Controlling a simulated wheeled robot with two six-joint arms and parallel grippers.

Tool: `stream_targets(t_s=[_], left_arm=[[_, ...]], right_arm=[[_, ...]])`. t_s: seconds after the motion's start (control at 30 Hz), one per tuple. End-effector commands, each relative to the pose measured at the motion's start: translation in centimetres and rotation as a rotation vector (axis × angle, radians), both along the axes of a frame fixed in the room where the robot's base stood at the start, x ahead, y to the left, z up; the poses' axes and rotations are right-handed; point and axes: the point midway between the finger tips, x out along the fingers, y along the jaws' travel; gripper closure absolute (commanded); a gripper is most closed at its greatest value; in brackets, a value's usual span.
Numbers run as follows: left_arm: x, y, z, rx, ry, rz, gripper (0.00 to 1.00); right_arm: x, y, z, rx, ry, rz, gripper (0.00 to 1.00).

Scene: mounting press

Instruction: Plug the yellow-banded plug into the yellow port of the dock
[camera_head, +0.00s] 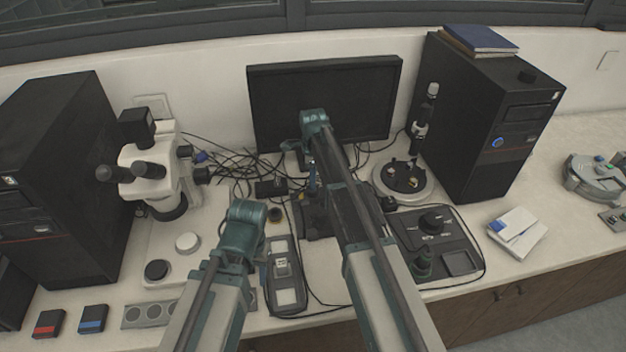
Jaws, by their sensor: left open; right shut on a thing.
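My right arm reaches up the middle, its wrist in front of the monitor. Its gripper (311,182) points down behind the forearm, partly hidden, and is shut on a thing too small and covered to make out. No yellow band shows clearly there. My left gripper (246,222) is at the left of the middle, above the bench; it is open, with its fingers mostly hidden under the wrist. A small black box (270,187) lies among cables in front of the monitor. It may be the dock, but I cannot make out a yellow port on it.
Black cables (232,157) tangle left of the monitor (275,100). A microscope (155,165) and a black computer tower (62,165) stand left. A round stage (384,190), a black control panel (408,236) and another tower (470,130) stand right.

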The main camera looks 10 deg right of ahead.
Motion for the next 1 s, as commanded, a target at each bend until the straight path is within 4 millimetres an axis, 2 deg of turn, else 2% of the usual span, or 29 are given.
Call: stream_targets(t_s=[1.0], left_arm=[[0.0,0.0,-1.13,0.0,0.0,0.0,0.5]], right_arm=[[0.0,0.0,-1.12,0.0,0.0,0.0,1.0]])
